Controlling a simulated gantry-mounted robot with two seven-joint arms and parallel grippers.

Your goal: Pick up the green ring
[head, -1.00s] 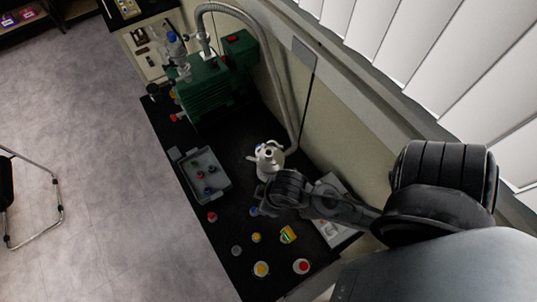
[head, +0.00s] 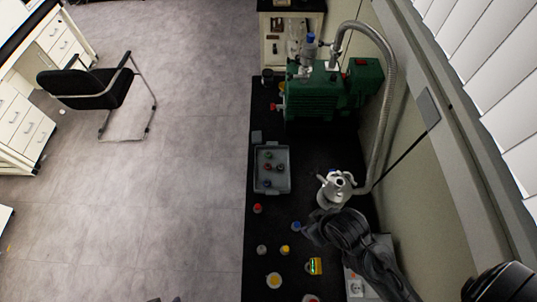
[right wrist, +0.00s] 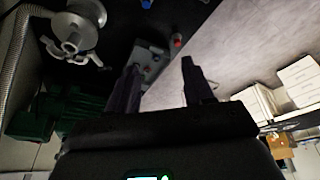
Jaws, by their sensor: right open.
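A small green-topped item (head: 268,156) lies in the grey tray (head: 287,172) with a few red and blue ones. It is too small to tell if it is a ring. A yellow-and-green block (head: 314,266) lies on the black bench near its front. My right gripper (head: 312,228) is over the bench, just below the metal flask and apart from the tray. In the right wrist view its two fingers (right wrist: 160,85) are spread with nothing between them. The tray (right wrist: 152,62) shows partly behind them.
A metal flask (head: 336,190) with a hose stands beside my right gripper. A green pump (head: 312,100) fills the back of the bench. Small vials with red (head: 257,208), blue (head: 296,226) and yellow (head: 285,249) tops stand on the bench. A wall runs along the right.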

